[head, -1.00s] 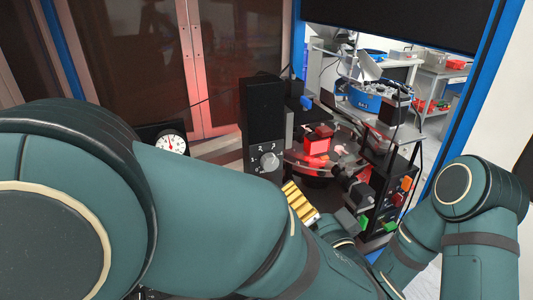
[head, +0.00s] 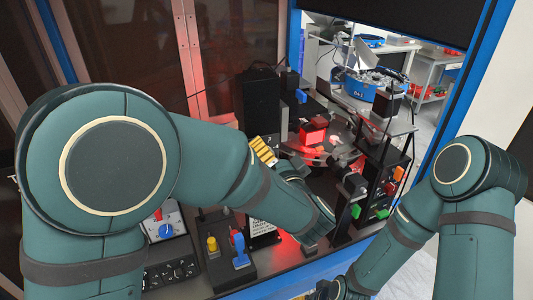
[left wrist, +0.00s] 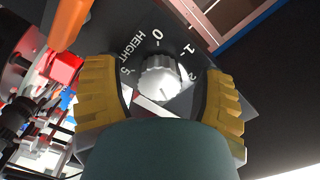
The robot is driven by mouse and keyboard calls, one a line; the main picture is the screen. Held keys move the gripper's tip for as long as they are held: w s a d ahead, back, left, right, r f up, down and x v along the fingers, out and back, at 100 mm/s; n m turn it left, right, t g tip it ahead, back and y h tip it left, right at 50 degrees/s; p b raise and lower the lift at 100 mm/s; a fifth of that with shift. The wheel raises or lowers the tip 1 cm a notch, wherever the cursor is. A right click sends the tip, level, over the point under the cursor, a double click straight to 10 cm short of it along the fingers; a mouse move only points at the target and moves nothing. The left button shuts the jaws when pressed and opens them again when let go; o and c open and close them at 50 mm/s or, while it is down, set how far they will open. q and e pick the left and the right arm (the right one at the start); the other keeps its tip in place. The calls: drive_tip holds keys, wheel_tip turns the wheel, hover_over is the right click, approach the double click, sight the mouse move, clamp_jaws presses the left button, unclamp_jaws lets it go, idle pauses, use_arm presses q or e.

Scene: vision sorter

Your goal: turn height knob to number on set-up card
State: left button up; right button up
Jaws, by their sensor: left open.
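The silver height knob (left wrist: 158,77) shows in the left wrist view on a dark panel marked HEIGHT. The numbers 0, 1, 2 and 5 show around it; the rest of the scale is hidden. My left gripper (left wrist: 162,98) is open, its yellow fingers to either side of the knob with gaps. I cannot tell the knob's setting. In the head view my left gripper (head: 263,150) is in front of the black column, and the knob is hidden. A small printed white card (head: 263,229) is partly behind my left arm, too small to read. My right gripper (head: 328,290) is partly cut off at the bottom.
A red-lit block (head: 312,133) sits on the round sorter plate. A black frame with green and orange blocks (head: 390,188) stands to its right.

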use_arm(q)
drive_tip(key=c, duration=1.2)
drive_tip(key=shift+f+m+b, duration=0.15)
drive_tip(key=shift+m+b, duration=0.85)
drive_tip(key=shift+b, duration=0.2)
drive_tip(key=m+b, duration=0.2)
drive_tip(key=shift+m, duration=0.3)
drive_tip(key=m+b, duration=0.1)
drive_tip(key=m, duration=0.1)
drive_tip(key=shift+m, duration=0.3)
drive_tip(key=shift+m+b, duration=0.3)
drive_tip(key=shift+m, duration=1.4)
